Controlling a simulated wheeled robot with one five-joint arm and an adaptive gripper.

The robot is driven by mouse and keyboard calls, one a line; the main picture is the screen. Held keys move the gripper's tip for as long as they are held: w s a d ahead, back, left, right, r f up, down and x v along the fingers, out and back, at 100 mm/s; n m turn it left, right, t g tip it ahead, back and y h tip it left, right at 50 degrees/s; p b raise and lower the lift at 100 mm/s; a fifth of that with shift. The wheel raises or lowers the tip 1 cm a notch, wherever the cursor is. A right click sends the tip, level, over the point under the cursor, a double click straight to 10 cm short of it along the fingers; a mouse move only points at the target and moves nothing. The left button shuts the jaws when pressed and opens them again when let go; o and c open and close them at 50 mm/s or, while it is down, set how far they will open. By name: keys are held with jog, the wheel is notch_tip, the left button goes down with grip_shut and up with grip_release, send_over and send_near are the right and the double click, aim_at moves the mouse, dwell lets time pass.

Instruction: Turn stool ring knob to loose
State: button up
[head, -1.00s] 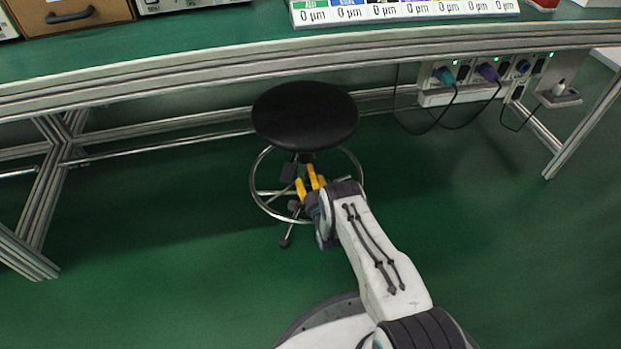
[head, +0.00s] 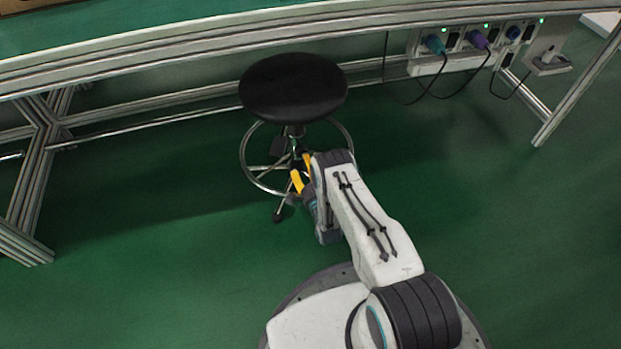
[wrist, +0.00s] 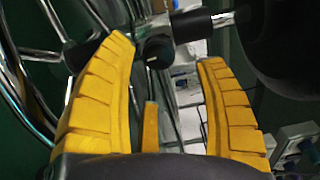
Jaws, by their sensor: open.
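The black round stool (head: 293,86) stands under the bench, with a chrome foot ring (head: 246,170) around its column. In the wrist view the ring (wrist: 22,95) curves down the left side and the dark seat (wrist: 285,45) fills the upper right. A short dark knob (wrist: 156,51) with a small pale mark on its face shows between my fingertips, seemingly just beyond them. My gripper (head: 301,172) is open beside the column, below the seat; its yellow fingers also show in the wrist view (wrist: 166,54), apart and holding nothing. In the head view the knob cannot be made out.
The bench edge (head: 200,46) and its lower rail (head: 150,139) run behind and above the stool. A metal leg frame (head: 30,185) stands left, another leg (head: 580,80) right. A power strip (head: 440,66) with hanging cables is at upper right. The green floor around is clear.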

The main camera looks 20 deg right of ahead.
jog(key=shift+s, duration=2.45)
